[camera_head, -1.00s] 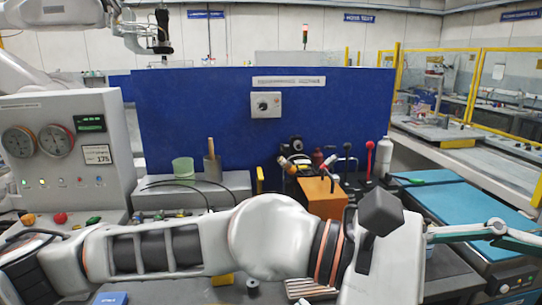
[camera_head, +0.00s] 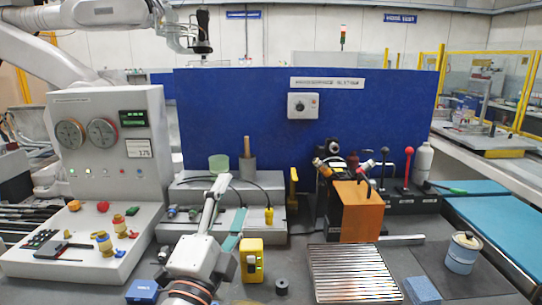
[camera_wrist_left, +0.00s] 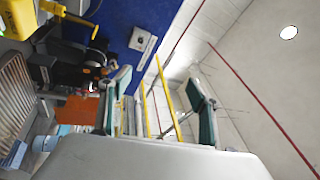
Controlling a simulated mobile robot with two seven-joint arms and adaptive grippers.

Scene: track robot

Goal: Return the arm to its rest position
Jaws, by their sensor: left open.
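My left arm comes up from the bottom edge, left of centre in the head view. My left gripper (camera_head: 229,204) points away from me and upward, over the bench in front of the grey box. Its thin fingers with teal pads are open and nothing shows between them. In the left wrist view, the same gripper (camera_wrist_left: 158,82) has its two teal-padded fingers spread wide, with only empty space and the far background between them. My right gripper is not in view.
A gauge panel (camera_head: 103,145) stands left. A yellow device (camera_head: 252,260) is right of my wrist, a blue box (camera_head: 142,291) left. A ribbed tray (camera_head: 352,272), orange box (camera_head: 357,210) and blue-white canister (camera_head: 462,253) stand right. A blue partition (camera_head: 330,110) closes the back.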

